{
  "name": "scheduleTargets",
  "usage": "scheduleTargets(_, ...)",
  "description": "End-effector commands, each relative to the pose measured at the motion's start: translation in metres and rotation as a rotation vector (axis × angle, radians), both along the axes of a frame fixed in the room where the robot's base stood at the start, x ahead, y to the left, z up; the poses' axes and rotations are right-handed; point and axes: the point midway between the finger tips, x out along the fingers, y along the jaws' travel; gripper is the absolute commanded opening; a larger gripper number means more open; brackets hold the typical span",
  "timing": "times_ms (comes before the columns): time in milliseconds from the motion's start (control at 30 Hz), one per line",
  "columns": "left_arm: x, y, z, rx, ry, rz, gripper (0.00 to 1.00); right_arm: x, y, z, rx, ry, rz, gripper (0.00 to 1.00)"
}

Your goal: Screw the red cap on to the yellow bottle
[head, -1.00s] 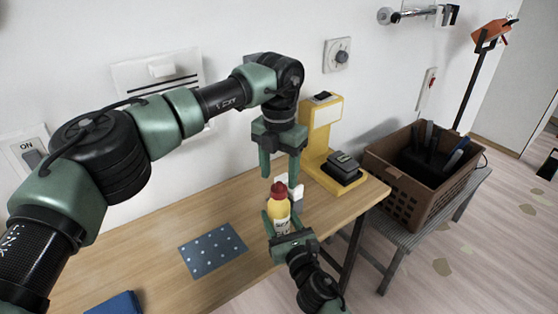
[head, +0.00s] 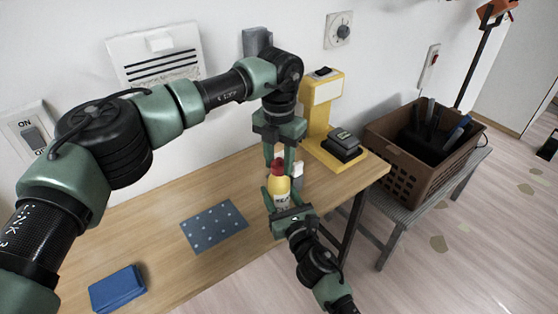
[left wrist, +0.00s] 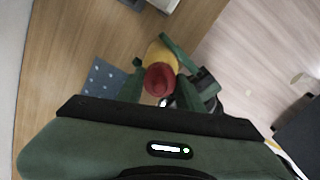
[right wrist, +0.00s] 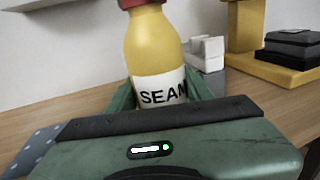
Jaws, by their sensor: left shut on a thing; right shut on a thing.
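The yellow bottle (head: 279,187) stands upright in my right gripper (head: 280,201), which is shut around its lower body. In the right wrist view the bottle (right wrist: 153,48) has a white label reading "SEAM". The red cap (head: 277,166) sits on top of the bottle; it also shows from above in the left wrist view (left wrist: 160,80). My left gripper (head: 280,160) points down from above, shut on the red cap with a finger on each side. Whether the cap's thread is engaged cannot be seen.
A wooden table (head: 160,215) lies below, with a dotted grey mat (head: 214,226) and a blue block (head: 117,289). A yellow stand (head: 318,115) with a black block (head: 342,144) is behind right. A brown crate (head: 400,172) stands on a grey bench at right.

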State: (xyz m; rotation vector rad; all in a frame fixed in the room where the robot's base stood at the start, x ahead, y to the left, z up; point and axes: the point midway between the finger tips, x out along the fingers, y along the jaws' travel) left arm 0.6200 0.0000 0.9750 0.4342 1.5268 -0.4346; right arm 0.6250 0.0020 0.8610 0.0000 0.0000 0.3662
Motion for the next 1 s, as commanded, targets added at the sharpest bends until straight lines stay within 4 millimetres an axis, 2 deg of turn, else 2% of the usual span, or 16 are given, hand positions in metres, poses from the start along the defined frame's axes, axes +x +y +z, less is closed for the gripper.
scheduleTargets(100,0.000,0.000,0.000,0.000,0.000,0.001,0.00,0.000,0.000,-0.001,0.000,0.001,0.000,0.00)
scheduleTargets(133,0.000,0.000,0.000,0.000,0.000,0.001,0.41,0.000,0.000,-0.001,0.000,0.001,0.000,0.00)
scheduleTargets(200,0.000,0.000,0.000,0.000,0.000,0.001,0.61,0.000,0.000,-0.001,0.000,0.001,0.000,0.00)
scheduleTargets(500,0.000,0.000,0.000,0.000,0.000,0.000,0.61,0.000,0.000,-0.001,0.000,0.001,0.000,0.00)
scheduleTargets(633,0.000,0.000,0.007,0.000,-0.001,0.001,0.61,0.000,0.000,-0.001,0.000,0.001,0.000,0.00)
scheduleTargets(767,0.001,0.000,0.028,0.000,-0.004,0.001,0.61,0.000,0.000,-0.001,0.000,0.001,0.000,0.00)
scheduleTargets(1000,0.001,-0.001,0.080,0.000,-0.004,0.000,0.61,0.000,0.000,-0.001,0.000,0.001,0.000,0.00)
